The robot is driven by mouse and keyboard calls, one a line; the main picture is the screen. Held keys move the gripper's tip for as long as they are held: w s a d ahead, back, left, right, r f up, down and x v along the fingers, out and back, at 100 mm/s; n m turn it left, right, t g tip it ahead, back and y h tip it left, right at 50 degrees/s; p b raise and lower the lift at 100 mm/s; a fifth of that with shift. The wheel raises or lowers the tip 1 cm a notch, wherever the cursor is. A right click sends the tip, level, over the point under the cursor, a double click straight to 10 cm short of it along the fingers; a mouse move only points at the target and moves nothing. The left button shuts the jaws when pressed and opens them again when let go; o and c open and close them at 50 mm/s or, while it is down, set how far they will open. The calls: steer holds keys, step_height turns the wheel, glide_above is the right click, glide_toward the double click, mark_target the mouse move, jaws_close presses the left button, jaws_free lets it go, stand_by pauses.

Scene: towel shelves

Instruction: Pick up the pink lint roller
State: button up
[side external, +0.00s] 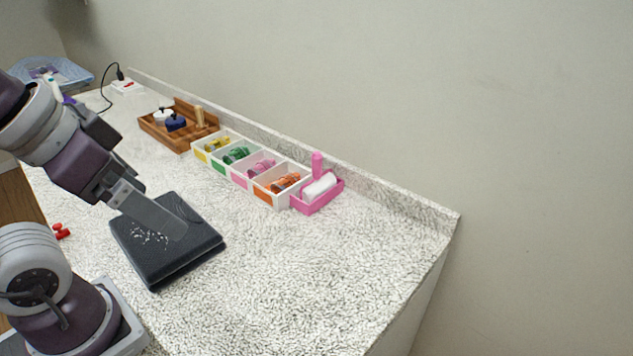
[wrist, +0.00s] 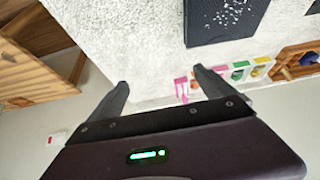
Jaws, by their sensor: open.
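The pink lint roller (side external: 319,185) has a pink handle and a white roll. It rests in a pink tray (side external: 331,201) at the right end of the row of bins near the wall. My gripper (side external: 180,232) is open and empty above a black slab (side external: 190,259) with white specks, well to the left of the roller. In the wrist view my two fingers (wrist: 160,80) stand wide apart with nothing between them.
A row of white bins (side external: 272,202) with colored rolls stands beside the pink tray. A wooden tray (side external: 186,146) with small jars is farther back. Red items (side external: 61,231) lie at left. The counter in front of the pink tray is clear, and a low ledge runs behind it.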

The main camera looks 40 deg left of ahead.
steer(key=c, duration=1)
steer(key=w+r+m+g+h, duration=0.1)
steer(key=w+r+m, duration=0.3)
steer(key=w, duration=0.5)
steer(key=m+g+y, duration=0.1)
steer(key=m+g, duration=0.4)
steer(key=m, duration=0.9)
glide_above(317, 177)
steer(key=f, duration=1.3)
steer(key=shift+w+a+f, duration=0.15)
steer(key=shift+a+f, duration=0.05)
steer(key=shift+a, duration=0.2)
steer(key=f, duration=0.6)
steer(key=shift+w+f, duration=0.3)
steer(key=shift+f, duration=0.1)
